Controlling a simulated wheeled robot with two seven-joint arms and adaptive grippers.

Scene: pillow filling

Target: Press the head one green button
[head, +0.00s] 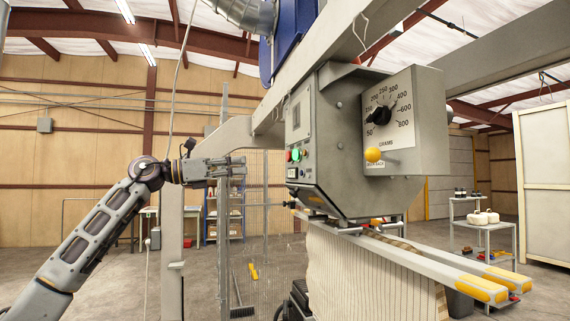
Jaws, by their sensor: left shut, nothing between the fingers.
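The filling head (345,130) is a grey metal box hanging from a beam, right of the picture's middle. The green button (296,155) is on its left-facing side panel, close beside a red button (289,156). My left gripper (241,166) comes in from the left at about the buttons' height. It is shut and empty, its fingertips pointing right toward the panel. In the picture a gap separates the fingertips from the green button; no contact shows. My right gripper is out of view.
A grams dial (380,116) and a yellow knob (373,154) are on the head's front. Below hang a striped pillow cover (350,275) and yellow-tipped bars (480,288). A thin cable (176,80) hangs near my left wrist. A grey post (172,240) stands behind the arm.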

